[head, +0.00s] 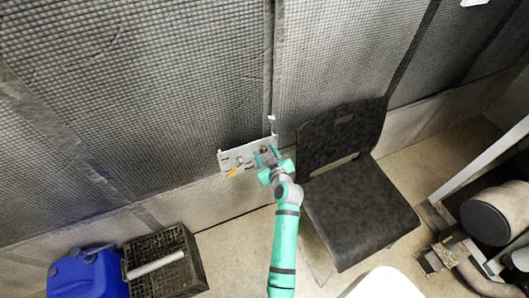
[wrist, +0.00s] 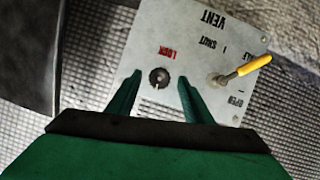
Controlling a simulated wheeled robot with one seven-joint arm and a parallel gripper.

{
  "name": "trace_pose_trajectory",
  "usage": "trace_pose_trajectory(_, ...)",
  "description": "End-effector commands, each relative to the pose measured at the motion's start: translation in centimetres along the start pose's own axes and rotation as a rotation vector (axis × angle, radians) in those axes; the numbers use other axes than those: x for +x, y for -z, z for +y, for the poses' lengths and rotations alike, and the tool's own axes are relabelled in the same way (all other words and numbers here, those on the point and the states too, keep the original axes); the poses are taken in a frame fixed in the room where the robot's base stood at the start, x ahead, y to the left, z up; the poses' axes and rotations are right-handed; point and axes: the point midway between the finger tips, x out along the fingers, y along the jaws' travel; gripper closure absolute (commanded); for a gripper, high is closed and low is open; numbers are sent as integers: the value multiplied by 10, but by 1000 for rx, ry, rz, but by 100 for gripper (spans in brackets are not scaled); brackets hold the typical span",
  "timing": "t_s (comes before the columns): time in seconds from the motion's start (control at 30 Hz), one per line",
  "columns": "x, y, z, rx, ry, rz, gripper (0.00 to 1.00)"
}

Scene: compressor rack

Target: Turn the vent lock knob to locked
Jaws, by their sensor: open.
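The vent panel (head: 229,158) is a pale metal plate on the quilted wall, left of the chair in the head view. In the wrist view the panel (wrist: 185,40) appears upside down, with "VENT", "SHUT", "OPEN" and a red "LOCK" label. The round dark lock knob (wrist: 159,78) sits beside the red label. A yellow-handled lever (wrist: 252,66) is on the same panel, near "OPEN"; its handle also shows in the head view (head: 234,171). My gripper (head: 267,155) is at the panel; in the wrist view its open fingers (wrist: 156,92) are on either side of the knob, with gaps visible.
A dark chair (head: 360,210) stands close to the right of my arm. A black crate (head: 190,267) and a blue container (head: 88,275) are on the floor at lower left. Machinery with a cylinder (head: 495,212) is at far right. Some floor left of my arm is clear.

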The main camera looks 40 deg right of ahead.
Motion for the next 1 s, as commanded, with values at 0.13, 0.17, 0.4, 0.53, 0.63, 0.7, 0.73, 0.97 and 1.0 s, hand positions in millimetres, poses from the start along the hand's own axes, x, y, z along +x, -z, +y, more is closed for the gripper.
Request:
trace_pose_trajectory(0.13, 6, 0, 1, 0, -1, -1, 54)
trace_pose_trajectory(0.17, 6, 0, 2, 0, -1, -1, 54)
trace_pose_trajectory(0.4, 6, -1, 2, 0, -2, -1, 58)
trace_pose_trajectory(0.53, 6, -1, 2, 1, -3, -1, 89)
trace_pose_trajectory(0.63, 6, -1, 2, 0, -2, -1, 95)
trace_pose_trajectory(0.7, 6, -1, 1, 1, -1, -1, 95)
trace_pose_trajectory(0.73, 6, -1, 1, 3, 0, -1, 95)
trace_pose_trajectory(0.97, 6, -1, 1, 54, 22, -2, 95)
trace_pose_trajectory(1.0, 6, -1, 2, 72, 29, -3, 95)
